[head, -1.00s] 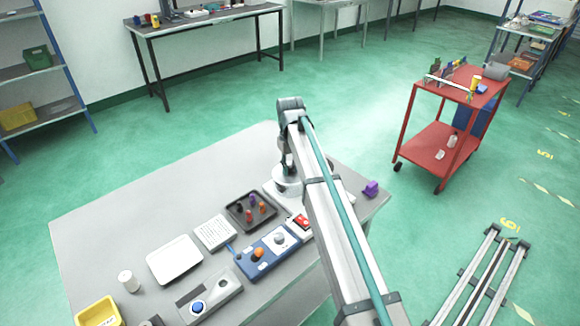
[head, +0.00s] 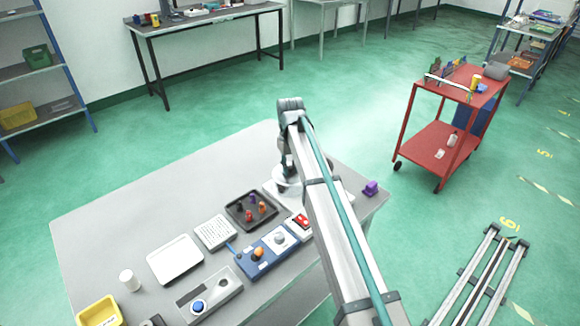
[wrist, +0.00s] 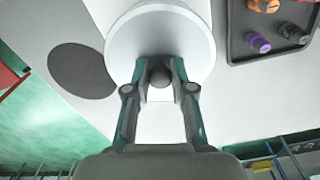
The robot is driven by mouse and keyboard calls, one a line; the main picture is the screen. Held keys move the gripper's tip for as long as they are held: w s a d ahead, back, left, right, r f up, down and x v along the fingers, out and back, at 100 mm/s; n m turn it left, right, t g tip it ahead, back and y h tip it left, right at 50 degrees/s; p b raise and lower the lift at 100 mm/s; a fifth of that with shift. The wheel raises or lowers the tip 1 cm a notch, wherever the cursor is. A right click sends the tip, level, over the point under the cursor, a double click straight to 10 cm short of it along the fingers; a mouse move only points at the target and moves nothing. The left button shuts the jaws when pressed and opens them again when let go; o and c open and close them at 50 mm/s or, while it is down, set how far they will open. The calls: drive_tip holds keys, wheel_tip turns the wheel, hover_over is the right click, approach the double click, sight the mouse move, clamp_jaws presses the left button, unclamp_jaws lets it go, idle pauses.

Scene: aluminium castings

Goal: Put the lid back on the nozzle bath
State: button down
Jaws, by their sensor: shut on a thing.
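My gripper (wrist: 160,75) is shut on the dark round knob (wrist: 160,76) of a white round lid (wrist: 160,30) in the wrist view. The lid's white edge (head: 283,182) shows below my gripper in the head view, partly behind my arm. I cannot tell whether the lid touches anything beneath it. A flat dark grey disc (wrist: 80,70) lies on the table beside the lid, to its left in the wrist view. I cannot make out the nozzle bath for certain; my arm and the lid hide part of the table.
A dark tray (head: 234,221) with purple and orange pieces stands close to the lid. A blue fixture (head: 250,271), a white tray (head: 172,262) and a purple block (head: 371,188) are also on the table (head: 130,210). The far left of the tabletop is clear.

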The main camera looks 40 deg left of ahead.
drive_tip(key=shift+c, duration=2.1)
unclamp_jaws()
drive_tip(key=shift+r+p, duration=1.8)
drive_tip(key=shift+r, duration=1.7)
clamp_jaws()
drive_tip(key=shift+f, duration=0.25)
